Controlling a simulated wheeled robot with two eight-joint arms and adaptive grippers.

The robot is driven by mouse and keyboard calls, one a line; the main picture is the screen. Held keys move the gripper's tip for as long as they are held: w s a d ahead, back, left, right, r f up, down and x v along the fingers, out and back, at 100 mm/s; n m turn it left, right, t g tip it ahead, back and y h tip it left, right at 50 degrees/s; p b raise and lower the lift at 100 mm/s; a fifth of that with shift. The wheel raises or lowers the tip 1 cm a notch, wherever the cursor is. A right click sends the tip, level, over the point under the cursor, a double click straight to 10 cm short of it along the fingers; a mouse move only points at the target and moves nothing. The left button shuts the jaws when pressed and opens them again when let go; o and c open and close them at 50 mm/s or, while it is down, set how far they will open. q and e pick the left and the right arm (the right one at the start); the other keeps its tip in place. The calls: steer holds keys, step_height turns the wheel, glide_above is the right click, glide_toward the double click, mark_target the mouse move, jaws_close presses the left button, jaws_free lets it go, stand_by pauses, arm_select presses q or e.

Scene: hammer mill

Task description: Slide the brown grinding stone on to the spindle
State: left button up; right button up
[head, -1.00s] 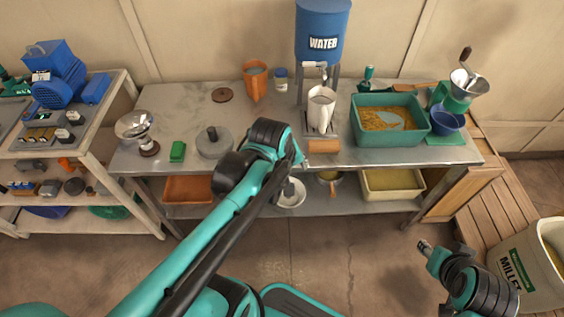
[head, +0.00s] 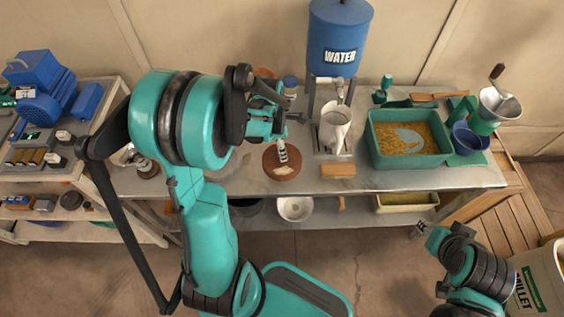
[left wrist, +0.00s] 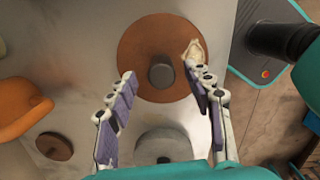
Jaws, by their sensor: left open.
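The brown grinding stone (head: 280,174) lies flat on the steel table, left of the water stand. In the left wrist view it is a brown disc (left wrist: 140,48) with a round grey knob or hub at its centre and a pale patch on its rim. My left gripper (left wrist: 159,74) is open and empty above the stone, its fingers pointing over it; the height gap is unclear. It also shows in the head view (head: 290,135). A grey disc (left wrist: 150,140) with a raised centre, likely the spindle, is partly hidden by the gripper. My right gripper (head: 419,230) is away from the table.
The water tank (head: 340,35) stands with a white jug (head: 335,128) below it. A wooden block (head: 338,170) lies at the front edge. A teal tub (head: 405,135) of grain stands right. An orange pitcher (left wrist: 20,95) and small brown disc (left wrist: 54,146) are near the grey disc.

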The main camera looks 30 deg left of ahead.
arm_select(q)
steer(key=f, duration=0.1)
steer(key=f+b, duration=0.1)
steer(key=f, duration=0.1)
steer(key=shift+d+f, duration=0.25)
steer(key=shift+f, duration=0.05)
steer(key=shift+r, duration=0.1)
jaws_close()
steer(key=shift+r, duration=0.1)
